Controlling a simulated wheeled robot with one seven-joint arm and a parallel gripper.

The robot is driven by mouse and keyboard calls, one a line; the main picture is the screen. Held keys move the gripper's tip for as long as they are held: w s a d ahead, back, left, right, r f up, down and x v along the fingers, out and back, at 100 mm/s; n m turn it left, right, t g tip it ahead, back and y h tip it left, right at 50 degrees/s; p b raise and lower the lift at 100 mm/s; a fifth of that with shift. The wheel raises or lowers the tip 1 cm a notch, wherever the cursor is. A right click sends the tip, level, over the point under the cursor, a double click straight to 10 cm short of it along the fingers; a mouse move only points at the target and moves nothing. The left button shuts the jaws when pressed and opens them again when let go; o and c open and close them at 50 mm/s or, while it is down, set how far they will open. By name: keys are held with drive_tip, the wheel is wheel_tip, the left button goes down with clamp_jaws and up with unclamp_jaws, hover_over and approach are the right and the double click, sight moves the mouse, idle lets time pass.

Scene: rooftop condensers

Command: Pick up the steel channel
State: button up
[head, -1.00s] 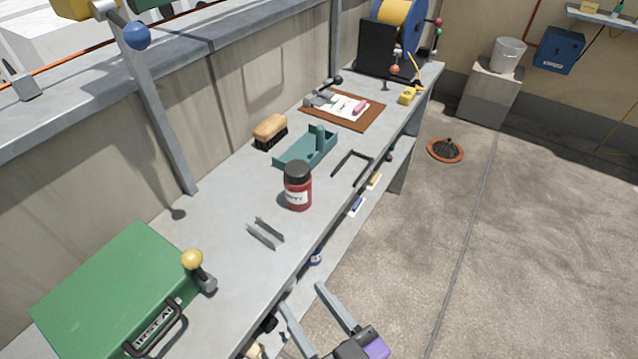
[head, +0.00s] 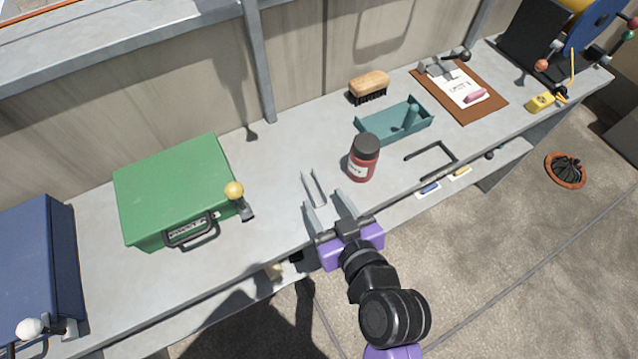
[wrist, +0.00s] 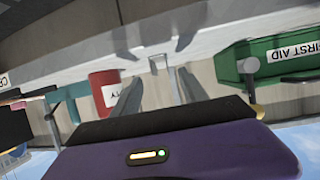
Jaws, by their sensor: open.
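The steel channel (head: 314,188) is a small grey U-shaped piece lying on the workbench, left of the red jar, in the head view. It also shows small in the wrist view (wrist: 158,64), beyond the fingers. My gripper (head: 329,206) is open and empty at the bench's front edge, its two fingers pointing toward the channel. In the wrist view the fingers (wrist: 152,92) stand apart with the channel between and past their tips. I cannot tell the exact gap between fingertips and channel.
A red jar with a black lid (head: 363,158) stands close right of the channel. A green first aid case (head: 175,185) with a yellow-knobbed object (head: 236,192) beside it is to the left. A teal tray (head: 384,130), brush (head: 369,87) and black handle (head: 433,150) lie further right.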

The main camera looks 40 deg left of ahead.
sight(317, 192)
drive_tip(key=x, duration=0.6)
drive_tip(key=shift+s+a+r+p, duration=0.1)
drive_tip(key=shift+r+p, duration=0.05)
drive_tip(key=shift+p, duration=0.25)
clamp_jaws()
